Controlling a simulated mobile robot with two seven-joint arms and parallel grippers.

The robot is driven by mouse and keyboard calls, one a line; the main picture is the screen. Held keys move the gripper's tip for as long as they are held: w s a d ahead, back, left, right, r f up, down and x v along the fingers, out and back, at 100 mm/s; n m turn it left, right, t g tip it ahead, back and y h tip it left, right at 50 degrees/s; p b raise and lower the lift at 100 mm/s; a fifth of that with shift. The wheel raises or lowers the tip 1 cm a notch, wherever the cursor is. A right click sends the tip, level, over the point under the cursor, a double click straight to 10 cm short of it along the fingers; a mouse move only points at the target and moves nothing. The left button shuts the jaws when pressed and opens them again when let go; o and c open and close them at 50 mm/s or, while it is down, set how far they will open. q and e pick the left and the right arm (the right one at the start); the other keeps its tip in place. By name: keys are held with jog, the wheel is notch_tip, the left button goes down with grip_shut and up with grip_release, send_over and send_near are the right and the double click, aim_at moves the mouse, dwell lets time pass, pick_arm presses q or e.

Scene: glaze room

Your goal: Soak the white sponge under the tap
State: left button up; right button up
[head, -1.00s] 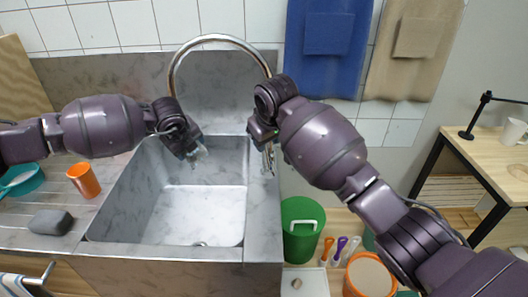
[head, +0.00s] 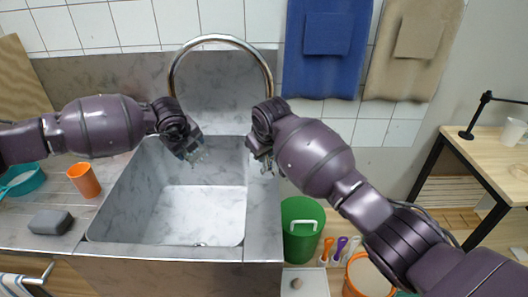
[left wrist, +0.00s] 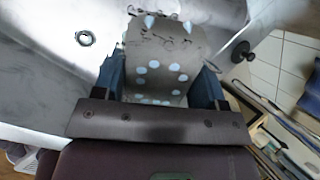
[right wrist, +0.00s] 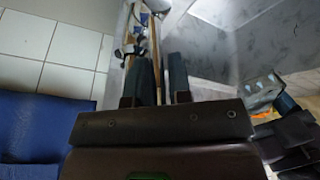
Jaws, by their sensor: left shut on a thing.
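My left gripper (head: 190,150) is over the left part of the sink basin, below the left end of the arched chrome tap (head: 215,38). It is shut on the sponge (left wrist: 155,60), a block that looks grey-brown in the left wrist view, with pale blue drop-like spots and two pale pointed marks at its far end. The sponge also shows in the right wrist view (right wrist: 262,95). My right gripper (head: 262,150) is at the right rim of the sink, near the tap's right end. Its fingers (right wrist: 163,75) stand apart, with nothing clearly between them. I see no clear water stream.
The sink basin (head: 205,215) is empty. A grey block (head: 50,222), an orange cup (head: 84,180) and a teal bowl (head: 22,180) are on the counter at left. A green bucket (head: 300,232) and an orange bucket (head: 370,275) stand right of the sink. Towels hang behind.

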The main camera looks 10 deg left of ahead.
grip_shut()
jog(key=shift+w+d+y, duration=0.1)
jog(key=shift+d+y, duration=0.45)
jog(key=shift+y, duration=0.25)
jog(key=shift+o, duration=2.1)
grip_release()
jog(key=shift+r, duration=0.1)
